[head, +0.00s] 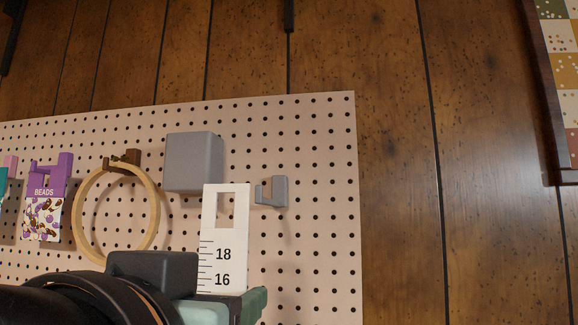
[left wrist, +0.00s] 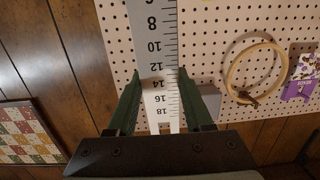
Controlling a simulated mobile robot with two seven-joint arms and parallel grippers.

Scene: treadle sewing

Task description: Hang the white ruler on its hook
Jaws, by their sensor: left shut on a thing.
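The white ruler (head: 224,238) stands upright in front of the pegboard, with a rectangular hole near its top end and the marks 18 and 16 showing. My left gripper (head: 228,296) is shut on it below the 16 mark. In the left wrist view the ruler (left wrist: 158,60) runs between the fingers of my left gripper (left wrist: 160,100). A grey hook (head: 274,192) on the pegboard is just right of the ruler's top end, and it is empty. The ruler's hole is beside the hook, not around it. My right gripper is not in view.
A grey block (head: 193,162) sticks out from the pegboard (head: 320,240) behind and above the ruler's top left. A wooden embroidery hoop (head: 152,200) and a purple beads packet (head: 45,190) hang further left. The pegboard right of the hook is bare.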

